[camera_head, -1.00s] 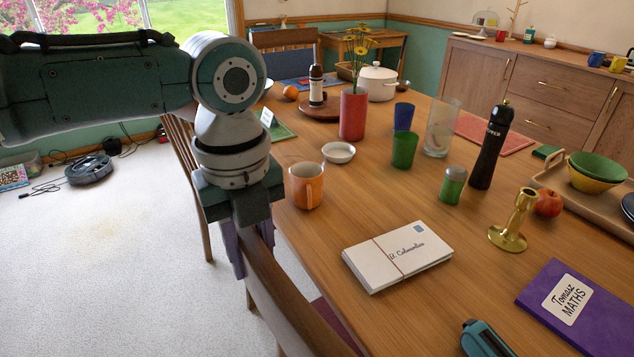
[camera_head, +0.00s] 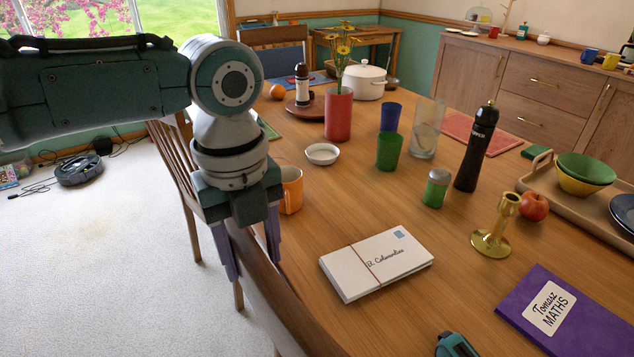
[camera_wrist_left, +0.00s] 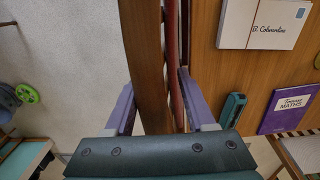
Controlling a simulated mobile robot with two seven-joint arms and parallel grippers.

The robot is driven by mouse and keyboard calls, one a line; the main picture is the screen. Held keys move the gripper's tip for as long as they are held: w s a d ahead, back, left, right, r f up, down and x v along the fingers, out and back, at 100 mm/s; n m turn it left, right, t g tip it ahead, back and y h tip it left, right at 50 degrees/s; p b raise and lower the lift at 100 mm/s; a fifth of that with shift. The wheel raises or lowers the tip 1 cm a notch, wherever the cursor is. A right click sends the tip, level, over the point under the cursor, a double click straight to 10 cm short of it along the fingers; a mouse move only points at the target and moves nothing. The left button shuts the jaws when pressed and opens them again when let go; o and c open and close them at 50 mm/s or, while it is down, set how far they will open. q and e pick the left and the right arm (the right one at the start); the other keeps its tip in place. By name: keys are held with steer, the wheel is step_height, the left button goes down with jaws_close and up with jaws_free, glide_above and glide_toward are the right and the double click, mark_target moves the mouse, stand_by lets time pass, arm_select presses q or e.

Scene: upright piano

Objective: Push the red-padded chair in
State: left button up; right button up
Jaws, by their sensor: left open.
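The chair (camera_head: 262,290) by the near left edge of the table shows mainly its curved wooden back rail, which also runs up the middle of the left wrist view (camera_wrist_left: 145,60). A narrow red strip (camera_wrist_left: 174,55), apparently its pad, shows beside the rail in that view; the rest of the seat is hidden. My left gripper (camera_head: 248,262) points down over the rail. Its purple fingers are apart, one on each side of the rail, also in the left wrist view (camera_wrist_left: 160,100). I cannot tell whether either finger touches it. My right gripper is out of view.
The wooden table (camera_head: 330,215) holds an orange mug (camera_head: 291,190) near the gripper, envelopes (camera_head: 376,264), a purple book (camera_head: 555,310) and a teal object (camera_head: 456,345). Another slatted chair (camera_head: 178,165) stands farther along this side. Open carpet (camera_head: 110,270) lies to the left.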

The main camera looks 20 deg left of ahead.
arm_select(q)
steer(key=shift+o, duration=0.3)
steer(key=shift+a, duration=0.1)
step_height(320, 180, up, 10)
steer(key=shift+p, duration=0.45)
steer(key=shift+s, duration=0.15)
